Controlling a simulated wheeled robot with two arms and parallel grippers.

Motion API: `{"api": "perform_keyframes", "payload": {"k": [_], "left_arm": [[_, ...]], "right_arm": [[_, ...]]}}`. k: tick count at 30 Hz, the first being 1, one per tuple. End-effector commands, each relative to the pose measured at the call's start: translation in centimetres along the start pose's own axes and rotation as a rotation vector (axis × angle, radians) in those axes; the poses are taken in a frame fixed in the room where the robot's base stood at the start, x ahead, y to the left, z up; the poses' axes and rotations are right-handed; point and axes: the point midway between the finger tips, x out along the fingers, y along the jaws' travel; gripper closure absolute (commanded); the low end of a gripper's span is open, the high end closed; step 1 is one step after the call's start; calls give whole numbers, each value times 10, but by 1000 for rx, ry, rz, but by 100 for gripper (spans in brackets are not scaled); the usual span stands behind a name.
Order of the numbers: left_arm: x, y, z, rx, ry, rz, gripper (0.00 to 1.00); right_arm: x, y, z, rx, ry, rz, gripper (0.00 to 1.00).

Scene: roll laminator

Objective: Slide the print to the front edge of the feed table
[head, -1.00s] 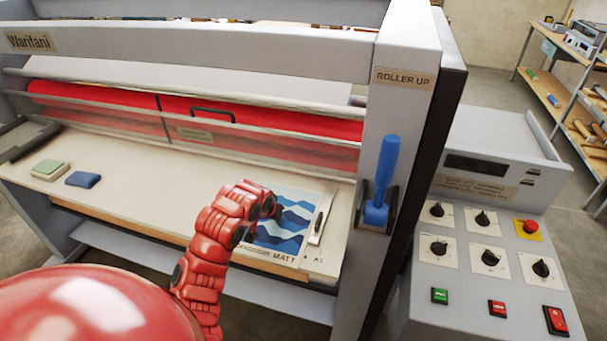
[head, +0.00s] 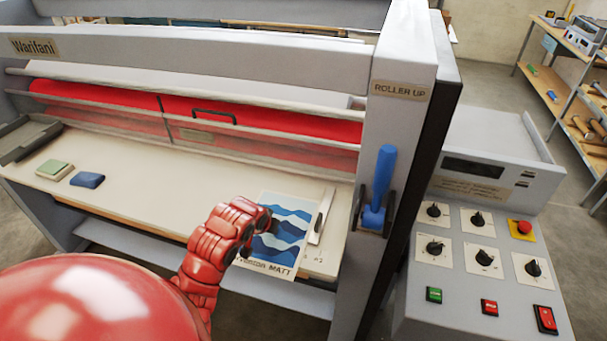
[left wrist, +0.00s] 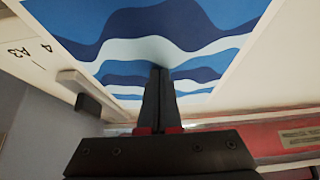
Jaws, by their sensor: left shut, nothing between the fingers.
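The print (head: 290,229), a sheet with blue and white waves and a lettered strip ending in "MATT", lies near the right end of the feed table (head: 180,185). Its lettered edge is at the table's front edge and seems to reach slightly past it. My left gripper (head: 264,218) is over the print's left part; its fingers are hard to make out there. In the left wrist view, the left gripper (left wrist: 158,75) is shut with nothing between its fingers, and its tips are at the print's wave picture (left wrist: 190,25). Contact seems likely. My right gripper is in neither view.
A pale side guide (head: 323,215) stands just right of the print. A blue lever (head: 383,185) is on the right upright. Red rollers (head: 270,126) lie behind the table. The table's middle is clear.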

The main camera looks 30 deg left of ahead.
Motion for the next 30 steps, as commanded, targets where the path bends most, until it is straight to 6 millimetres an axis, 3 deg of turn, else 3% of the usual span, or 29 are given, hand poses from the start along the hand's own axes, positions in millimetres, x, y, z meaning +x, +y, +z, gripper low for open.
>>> {"api": "perform_keyframes", "payload": {"k": [8,19,30], "left_arm": [[0,0,4,-1,-8,1,100],[-17,0,-8,-1,-2,0,100],[-18,0,-10,-1,-3,0,100]], "right_arm": [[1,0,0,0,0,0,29],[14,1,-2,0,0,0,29],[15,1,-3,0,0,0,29]]}}
